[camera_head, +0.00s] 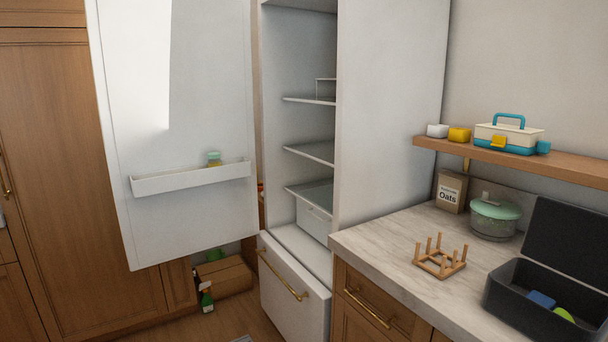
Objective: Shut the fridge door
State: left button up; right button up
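The fridge door (205,115) stands wide open on the left in the head view, with its inner side facing me. A white door shelf (192,178) on it holds a small jar with a green lid (214,158). The white fridge body (388,105) stands in the middle, its shelves (312,152) showing. A lower drawer (293,290) with a brass handle is below the opening and looks closed. Neither of my grippers is in view.
A cardboard box (226,277) and a green spray bottle (206,297) stand on the floor below the door. Wooden cabinets (65,150) are at left. The counter (385,245) at right holds a wooden rack (440,258), oats (451,190) and a dark box (540,305).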

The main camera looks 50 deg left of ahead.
aim_at(173, 81)
jog(key=u, duration=1.35)
jog(key=i+j, duration=0.15)
jog(key=j, duration=0.25)
jog(key=i+j+z, duration=0.1)
jog(key=j, duration=0.3)
jog(key=i+j+z, duration=0.15)
jog(key=j, duration=0.25)
jog(key=i+j+z, duration=0.1)
jog(key=j, duration=0.25)
jog(key=i+j+z, duration=0.15)
jog(key=j, duration=0.3)
jog(key=i+j+z, duration=0.1)
jog(key=i+j, duration=0.15)
jog(key=j, duration=0.2)
jog(key=i+j+z, duration=0.15)
jog(key=j, duration=0.25)
jog(key=j+z, duration=0.15)
jog(key=j, duration=0.3)
jog(key=i, duration=0.05)
